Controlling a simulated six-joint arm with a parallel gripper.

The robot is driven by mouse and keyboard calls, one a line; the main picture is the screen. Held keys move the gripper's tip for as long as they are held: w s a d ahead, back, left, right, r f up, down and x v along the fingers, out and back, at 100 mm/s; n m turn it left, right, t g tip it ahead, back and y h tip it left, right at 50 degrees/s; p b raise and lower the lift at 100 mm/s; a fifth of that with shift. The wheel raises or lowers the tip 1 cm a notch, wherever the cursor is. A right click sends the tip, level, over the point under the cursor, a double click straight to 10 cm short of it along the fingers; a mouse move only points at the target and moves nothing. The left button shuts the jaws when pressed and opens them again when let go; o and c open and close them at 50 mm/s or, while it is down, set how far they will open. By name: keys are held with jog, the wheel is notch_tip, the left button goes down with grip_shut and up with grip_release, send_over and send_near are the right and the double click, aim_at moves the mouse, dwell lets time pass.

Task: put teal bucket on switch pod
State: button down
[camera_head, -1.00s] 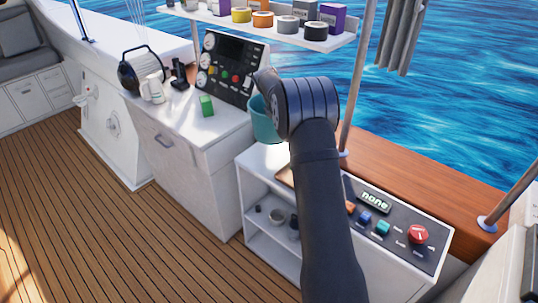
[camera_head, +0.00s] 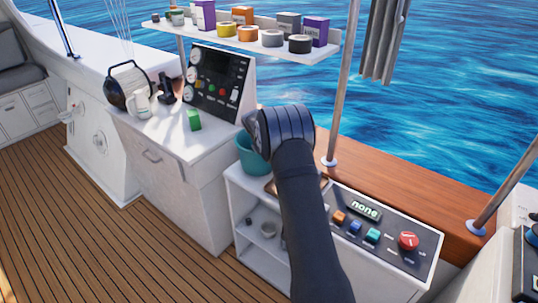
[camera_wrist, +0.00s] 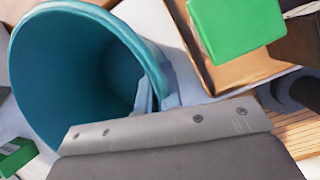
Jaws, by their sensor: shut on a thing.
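The teal bucket (camera_head: 252,160) is at the left end of the low white cabinet, just right of the counter. My arm covers its right side. In the wrist view the bucket (camera_wrist: 45,75) is tilted in the picture with its open mouth showing. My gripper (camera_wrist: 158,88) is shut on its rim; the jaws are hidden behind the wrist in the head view. Whether the bucket's base touches the cabinet top cannot be told. A panel with coloured buttons and a "none" display (camera_head: 375,228), possibly the switch pod, is to the right on the same cabinet.
A brown tray (camera_head: 270,184) lies beside the bucket, partly behind my arm. In the wrist view a green block (camera_wrist: 237,28) shows over the tray. Another green block (camera_head: 194,120) stands on the counter. A shelf with tape rolls (camera_head: 250,35) hangs above, and a post (camera_head: 340,100) rises behind.

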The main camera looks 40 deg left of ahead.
jog(key=c, duration=1.6)
grip_release()
jog(key=shift+f, duration=0.1)
jog(key=v, duration=1.2)
jog(key=x, duration=1.1)
jog(key=shift+w+f, duration=0.1)
jog(key=shift+f, duration=0.05)
jog(key=shift+w+f, duration=0.15)
jog(key=shift+w, duration=0.05)
jog(key=shift+r, duration=1.75)
